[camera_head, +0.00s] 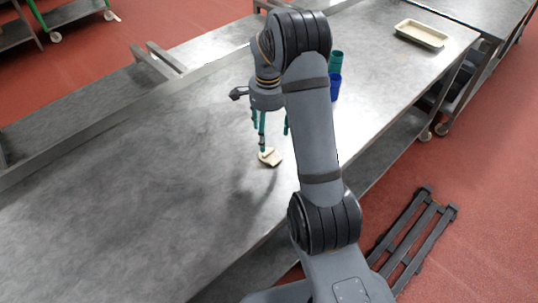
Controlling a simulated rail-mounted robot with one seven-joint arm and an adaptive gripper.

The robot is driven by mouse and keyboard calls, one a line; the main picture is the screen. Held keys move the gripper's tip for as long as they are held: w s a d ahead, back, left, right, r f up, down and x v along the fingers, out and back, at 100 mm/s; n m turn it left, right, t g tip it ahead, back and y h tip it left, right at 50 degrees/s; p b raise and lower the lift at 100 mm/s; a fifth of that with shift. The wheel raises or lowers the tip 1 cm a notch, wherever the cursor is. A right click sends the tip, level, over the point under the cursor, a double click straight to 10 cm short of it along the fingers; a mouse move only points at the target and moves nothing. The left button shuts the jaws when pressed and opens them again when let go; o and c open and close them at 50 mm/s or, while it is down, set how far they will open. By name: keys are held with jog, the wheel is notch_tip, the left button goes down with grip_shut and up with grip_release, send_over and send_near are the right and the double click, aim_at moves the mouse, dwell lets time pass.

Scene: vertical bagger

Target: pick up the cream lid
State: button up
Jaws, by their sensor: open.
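The cream lid (273,159) lies on the grey metal table (150,190), below and close to my gripper (272,142). My gripper points down with its teal fingers open. One fingertip reaches down to the lid's far left edge in this view. I cannot tell whether it touches the lid. The other finger is partly hidden behind my arm.
A blue cup (335,87) and a green cup (336,61) stand behind my arm, partly hidden. A beige tray (422,34) sits at the table's far right. A dark pallet-like frame (415,238) lies on the red floor. The table's left part is clear.

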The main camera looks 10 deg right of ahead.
aim_at(269, 151)
notch_tip(269, 151, down, 3)
jog(key=shift+w+r, duration=0.1)
jog(key=shift+r, duration=0.1)
jog(key=shift+f+p, duration=0.45)
jog(key=shift+f, duration=0.05)
jog(key=f+p, duration=0.1)
jog(key=f, duration=0.1)
jog(key=f+p, duration=0.1)
jog(key=f, duration=0.2)
jog(key=shift+s, duration=0.2)
jog(key=shift+r, duration=0.1)
jog(key=c, duration=0.3)
jog(key=c, duration=0.7)
jog(key=shift+c, duration=0.2)
